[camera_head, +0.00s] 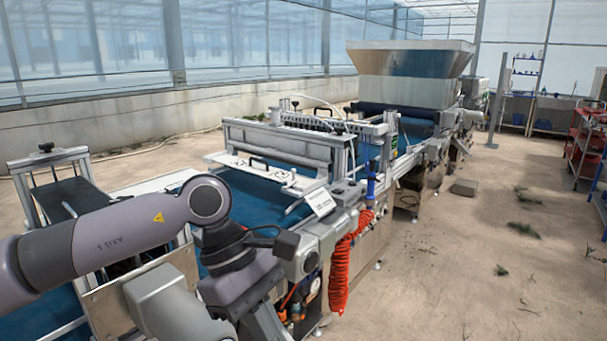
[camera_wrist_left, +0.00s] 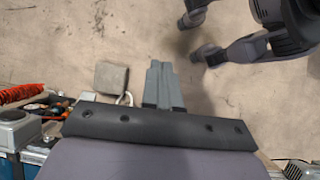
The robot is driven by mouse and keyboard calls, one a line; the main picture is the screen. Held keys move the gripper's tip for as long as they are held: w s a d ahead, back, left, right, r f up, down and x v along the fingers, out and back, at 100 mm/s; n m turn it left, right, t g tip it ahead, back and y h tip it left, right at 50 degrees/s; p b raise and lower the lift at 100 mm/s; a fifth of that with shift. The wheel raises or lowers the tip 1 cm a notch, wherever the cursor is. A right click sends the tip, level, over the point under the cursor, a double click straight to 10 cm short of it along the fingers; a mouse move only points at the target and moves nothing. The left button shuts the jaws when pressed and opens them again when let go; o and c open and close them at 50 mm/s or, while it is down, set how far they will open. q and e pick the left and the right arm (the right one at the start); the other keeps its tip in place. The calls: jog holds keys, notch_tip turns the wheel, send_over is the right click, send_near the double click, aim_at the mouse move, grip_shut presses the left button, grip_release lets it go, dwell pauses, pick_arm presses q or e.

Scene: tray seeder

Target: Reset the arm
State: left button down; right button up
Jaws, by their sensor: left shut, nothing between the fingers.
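My left arm comes in from the left in the head view and bends down in front of the seeder line; I cannot make out its fingers there. In the left wrist view my left gripper (camera_wrist_left: 161,75) is shut with nothing between its fingers. It is above the bare concrete floor (camera_wrist_left: 210,110), beside the machine. The tray seeder (camera_head: 340,130) runs from the lower left to the back middle, with a large metal hopper (camera_head: 410,75) at its far end. My right gripper is in neither view.
A coiled red hose (camera_head: 343,265) hangs from the machine's near side and also shows at the left of the wrist view (camera_wrist_left: 20,92). A grey block (camera_head: 465,187) lies on the floor. Shelves (camera_head: 588,140) stand far right. The floor between is mostly open.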

pick_arm(q)
jog(key=s+d+r+n+g+h, duration=0.2)
jog(key=s+d+n+g+h, duration=0.2)
jog(key=s+d+n+h, duration=0.45)
jog(key=w+a+f+n+t+h, duration=0.25)
jog(key=w+n+t, duration=0.25)
jog(key=n+t, duration=0.8)
jog(key=w+a+f+n+t+h, duration=0.1)
jog(key=w+a+f+n+t, duration=0.3)
jog(key=n+t, duration=0.85)
jog(key=a+f+n+g+y, duration=0.2)
jog(key=a+f+n+y, duration=0.65)
jog(key=n, duration=0.65)
jog(key=s+a+f+n+g+y, duration=0.3)
jog(key=s+f, duration=0.3)
jog(key=f, duration=0.3)
jog(key=s+a+f+n+g+y, duration=0.3)
jog(key=s+a+f+n, duration=0.3)
jog(key=f, duration=0.4)
jog(key=shift+s+a, duration=0.15)
jog(key=shift+s, duration=0.55)
